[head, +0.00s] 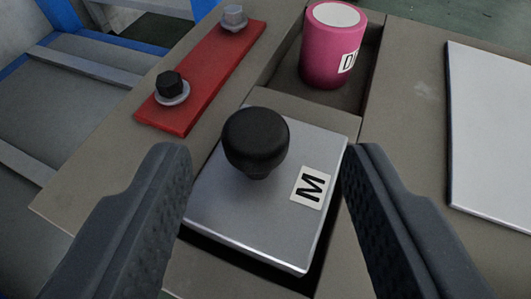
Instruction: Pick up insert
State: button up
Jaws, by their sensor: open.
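The likely insert is a silver metal block (240,225) with a round black knob (256,141) on top and a white label "M" (311,187). It sits in a recess of the grey-brown fixture. My gripper (265,165) is open, with one dark finger at the left and one at the right of the block. The knob and block lie between the fingers in the picture. I cannot tell whether either finger touches the block. Parts of the block's sides are hidden by the fingers.
A pink cylinder (328,58) with a partly visible "D" label stands in a recess behind the block. A red bar (203,77) with two bolts lies at the upper left. A pale flat plate (495,130) lies at the right. Blue-edged framework (110,60) is at the far left.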

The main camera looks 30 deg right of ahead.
aim_at(258, 162)
jog(key=b+x, duration=0.1)
jog(key=x, duration=0.3)
jog(key=shift+a+f, duration=0.1)
jog(key=shift+a, duration=0.1)
grip_shut()
